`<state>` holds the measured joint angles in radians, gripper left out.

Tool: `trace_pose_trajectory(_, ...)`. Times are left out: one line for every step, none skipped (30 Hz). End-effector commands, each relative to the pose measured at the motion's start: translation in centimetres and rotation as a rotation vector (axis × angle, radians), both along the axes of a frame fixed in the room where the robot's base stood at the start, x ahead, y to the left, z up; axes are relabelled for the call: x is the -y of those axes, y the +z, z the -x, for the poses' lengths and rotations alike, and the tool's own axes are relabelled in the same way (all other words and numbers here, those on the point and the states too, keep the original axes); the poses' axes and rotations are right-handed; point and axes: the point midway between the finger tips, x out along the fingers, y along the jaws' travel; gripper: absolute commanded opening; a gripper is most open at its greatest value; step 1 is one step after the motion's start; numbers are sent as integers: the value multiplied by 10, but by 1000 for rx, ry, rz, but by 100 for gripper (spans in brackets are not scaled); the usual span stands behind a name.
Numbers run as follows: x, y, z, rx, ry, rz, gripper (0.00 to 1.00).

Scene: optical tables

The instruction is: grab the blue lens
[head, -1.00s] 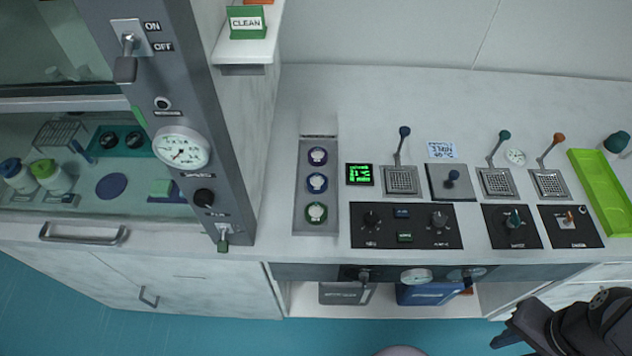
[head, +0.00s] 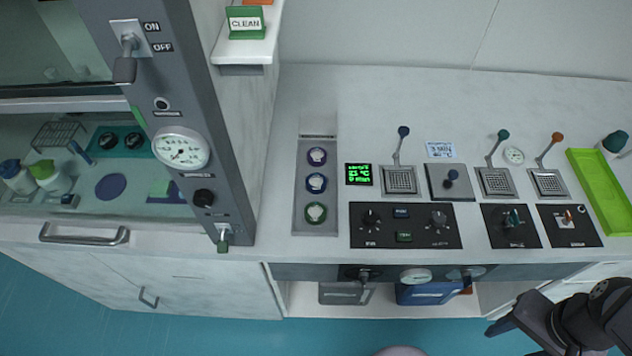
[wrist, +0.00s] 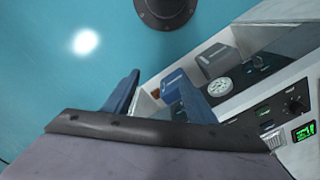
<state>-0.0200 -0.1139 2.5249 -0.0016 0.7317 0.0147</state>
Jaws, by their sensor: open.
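Three round lens-like pieces sit in a column in a grey holder (head: 301,222) on the counter. The middle one, with a blue rim and pale centre, looks like the blue lens (head: 317,183). My gripper (head: 503,322) is at the lower right, in front of the counter and well to the right of the holder. In the wrist view its two blue fingers (wrist: 160,100) are apart with nothing held between them. The lens cannot be made out there.
Right of the holder are a green-lit display (head: 359,174), a black control panel (head: 405,226) and several upright levers. A lime tray (head: 600,190) lies at the far right. A grey cabinet post (head: 185,120) stands left of the holder. Binders (head: 426,293) sit on the shelf below.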

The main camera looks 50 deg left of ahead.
Motion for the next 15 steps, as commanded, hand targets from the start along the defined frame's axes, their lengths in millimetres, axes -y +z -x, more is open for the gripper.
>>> trace_pose_trajectory(-5,3,-9,1,8,0,52)
trace_pose_trajectory(-8,5,-15,2,12,0,52)
trace_pose_trajectory(-14,9,-24,2,17,0,52)
trace_pose_trajectory(-19,11,-32,1,23,0,52)
trace_pose_trajectory(-25,14,-41,2,27,0,52)
trace_pose_trajectory(-35,18,-52,1,35,0,52)
trace_pose_trajectory(-44,21,-62,2,41,0,52)
trace_pose_trajectory(-53,25,-72,1,47,0,52)
trace_pose_trajectory(-67,28,-85,1,56,0,52)
trace_pose_trajectory(-79,31,-94,-1,63,0,52)
trace_pose_trajectory(-91,33,-103,0,68,0,52)
trace_pose_trajectory(-108,36,-114,0,77,0,52)
trace_pose_trajectory(-121,38,-121,-2,84,1,52)
trace_pose_trajectory(-134,40,-128,-1,90,1,52)
trace_pose_trajectory(-153,42,-136,-1,98,1,52)
